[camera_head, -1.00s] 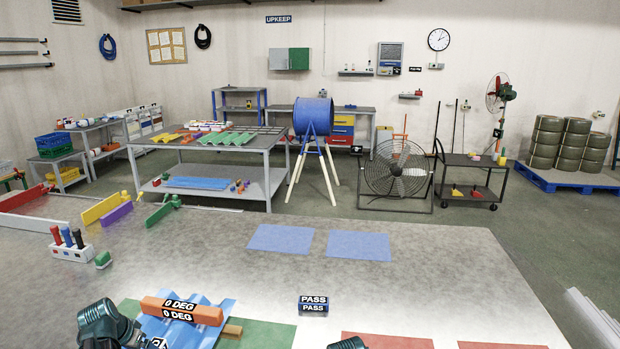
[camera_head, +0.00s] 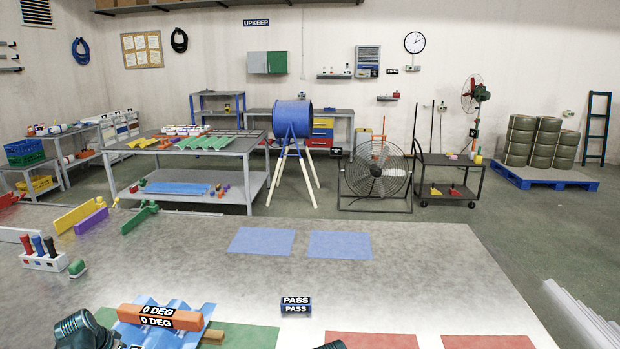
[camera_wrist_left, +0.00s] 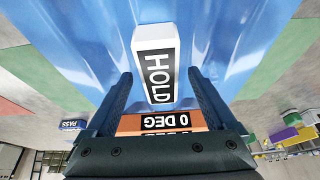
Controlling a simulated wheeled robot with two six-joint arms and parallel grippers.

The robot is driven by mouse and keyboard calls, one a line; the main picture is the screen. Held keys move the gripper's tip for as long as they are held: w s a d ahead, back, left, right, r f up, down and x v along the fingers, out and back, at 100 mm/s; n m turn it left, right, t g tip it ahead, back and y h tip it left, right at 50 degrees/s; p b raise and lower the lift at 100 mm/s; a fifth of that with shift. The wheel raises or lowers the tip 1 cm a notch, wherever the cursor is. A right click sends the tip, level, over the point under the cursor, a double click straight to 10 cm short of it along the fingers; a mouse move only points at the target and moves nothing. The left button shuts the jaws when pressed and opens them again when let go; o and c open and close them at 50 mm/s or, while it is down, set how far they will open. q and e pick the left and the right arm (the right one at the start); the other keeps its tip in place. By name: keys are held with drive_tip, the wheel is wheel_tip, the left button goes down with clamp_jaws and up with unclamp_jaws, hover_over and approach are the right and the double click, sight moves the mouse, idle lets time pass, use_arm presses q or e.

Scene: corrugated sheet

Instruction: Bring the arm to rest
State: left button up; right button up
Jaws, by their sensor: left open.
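In the left wrist view my left gripper (camera_wrist_left: 160,92) is open, its two dark fingers apart. A white block labelled HOLD (camera_wrist_left: 157,65) shows between the fingers, over the blue corrugated sheet (camera_wrist_left: 75,50); I cannot tell its gap to each finger. In the head view the blue sheet (camera_head: 190,332) lies at the front left of the table, with an orange bar labelled 0 DEG (camera_head: 160,316) across it. My left arm (camera_head: 85,331) enters at the bottom left; its fingertips are hidden there. A small dark part of mine shows at the bottom edge, but no right gripper fingers.
A PASS block (camera_head: 296,305) stands mid-table, with blue mats (camera_head: 340,245) behind it and red mats (camera_head: 372,341) at the front. The table's right half is largely clear.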

use_arm(q)
drive_tip(key=p+v, duration=1.1)
drive_tip(key=v, duration=0.2)
use_arm(e)
wheel_tip(320, 180, up, 12)
use_arm(q)
drive_tip(key=b+x, duration=1.3)
drive_tip(key=x, duration=0.1)
drive_tip(key=shift+w+f, duration=0.1)
drive_tip(key=shift+f, duration=0.25)
use_arm(e)
wheel_tip(320, 180, down, 14)
drive_tip(key=shift+r, duration=0.2)
use_arm(q)
wheel_tip(320, 180, up, 9)
drive_tip(key=p, duration=0.9)
drive_tip(key=shift+r, duration=0.1)
use_arm(e)
wheel_tip(320, 180, up, 9)
use_arm(q)
drive_tip(key=shift+d, duration=0.1)
